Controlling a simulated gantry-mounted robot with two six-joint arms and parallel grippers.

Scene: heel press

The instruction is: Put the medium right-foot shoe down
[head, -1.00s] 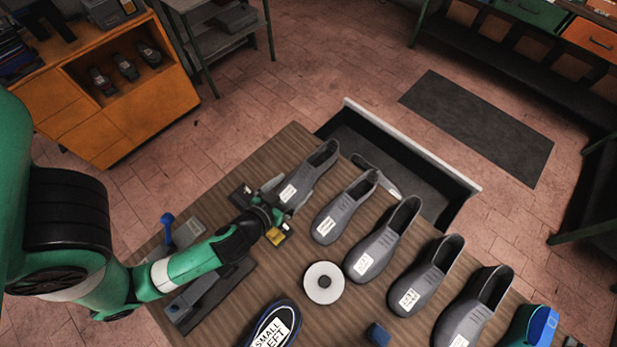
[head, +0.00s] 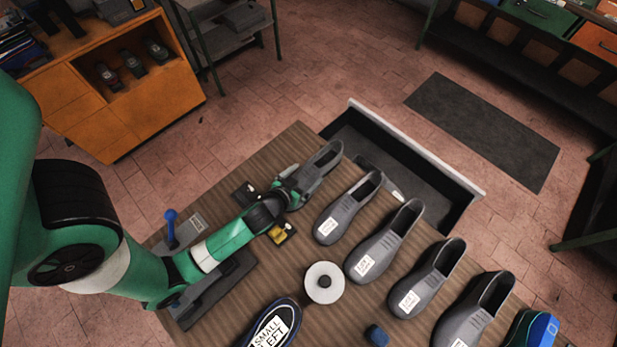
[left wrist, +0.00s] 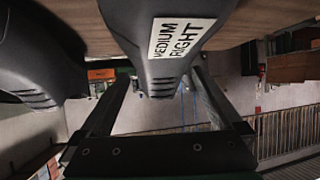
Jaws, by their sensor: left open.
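The medium right-foot shoe (head: 324,158) is grey and stands on the wooden table at the far end of a row of shoes. Its toe and label are hidden behind my left gripper (head: 301,180) in the head view. In the left wrist view its toe and "MEDIUM RIGHT" label (left wrist: 182,38) show, with the table at the top of the picture. My left gripper's fingers (left wrist: 160,80) are spread apart, one on each side of the toe, with a gap showing. My right gripper is not in view.
Several grey shoes stand in a row; the nearest one (head: 345,208) is close beside the gripper. A dark open bin (head: 385,155) lies beyond the table edge.

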